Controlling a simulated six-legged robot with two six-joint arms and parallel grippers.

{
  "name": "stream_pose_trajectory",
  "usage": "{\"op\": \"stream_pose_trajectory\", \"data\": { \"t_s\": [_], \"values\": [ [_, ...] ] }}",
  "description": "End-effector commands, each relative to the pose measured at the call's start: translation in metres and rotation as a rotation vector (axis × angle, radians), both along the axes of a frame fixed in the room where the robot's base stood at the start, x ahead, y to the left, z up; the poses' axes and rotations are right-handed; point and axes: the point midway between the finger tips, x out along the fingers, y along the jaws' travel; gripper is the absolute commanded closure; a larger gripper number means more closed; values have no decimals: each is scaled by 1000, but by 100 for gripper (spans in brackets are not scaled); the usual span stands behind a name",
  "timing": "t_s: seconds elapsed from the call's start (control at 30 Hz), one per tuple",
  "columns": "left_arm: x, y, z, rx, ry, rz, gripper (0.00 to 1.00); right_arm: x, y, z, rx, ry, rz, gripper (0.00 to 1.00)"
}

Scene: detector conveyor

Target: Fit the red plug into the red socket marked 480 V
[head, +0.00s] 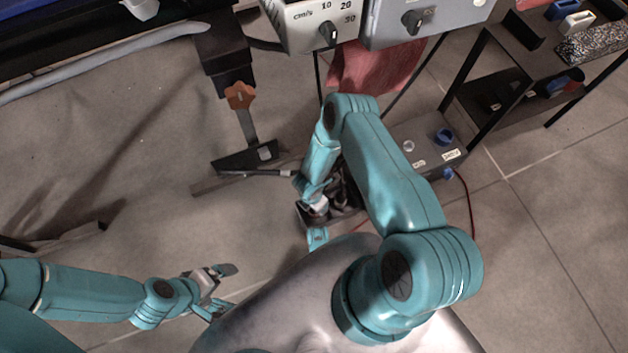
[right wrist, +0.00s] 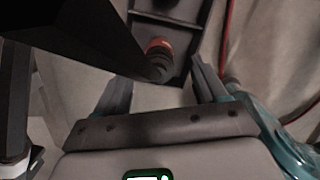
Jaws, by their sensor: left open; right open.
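In the right wrist view, a part with an orange-red ring (right wrist: 158,44) and a black ribbed body stands in a dark frame or tray. It looks like the red plug. My right gripper (right wrist: 162,80) is open, with the ribbed body between and just beyond its fingertips; no grip on it shows. In the head view, a grey socket box (head: 425,128) on the floor bears a blue socket (head: 443,135) and a pale socket (head: 408,146) with white labels too small to read. No red socket can be made out; my right arm covers part of the box. My left gripper (head: 224,287) is open and empty at the lower left.
Control boxes with knobs (head: 328,34) hang at the top, with a red cloth (head: 375,68) below. A dark shelf (head: 510,75) holding several parts stands at the upper right. A red cable (head: 469,195) runs on the floor. The floor at the left is mostly clear.

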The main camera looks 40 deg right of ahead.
Motion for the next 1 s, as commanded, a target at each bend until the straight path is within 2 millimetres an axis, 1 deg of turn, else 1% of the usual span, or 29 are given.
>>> {"op": "stream_pose_trajectory", "data": {
  "t_s": [0.03,0.1,0.2,0.47,0.57,0.6,0.67,0.7,0.9,1.0],
  "values": [
    [0,0,-12,0,0,1,0,1,-1,-16,1,1,-1,29],
    [1,1,-16,0,-1,4,0,3,-2,-26,1,1,-1,29],
    [2,2,-19,2,-3,9,0,4,-3,-35,2,1,-1,29],
    [3,2,-18,2,-4,10,0,5,-3,-35,2,0,1,29],
    [3,2,-18,2,-5,10,0,5,-3,-35,2,0,1,58],
    [3,2,-18,2,-5,10,0,5,-3,-35,2,1,1,71],
    [3,2,-18,2,-5,10,0,5,-3,-35,2,1,1,91],
    [3,2,-18,2,-5,10,0,5,-3,-35,2,1,1,93],
    [3,2,-18,2,-4,10,0,5,-3,-34,1,1,1,93],
    [2,2,-16,2,-4,9,0,5,-3,-31,1,0,1,93]
  ]
}}
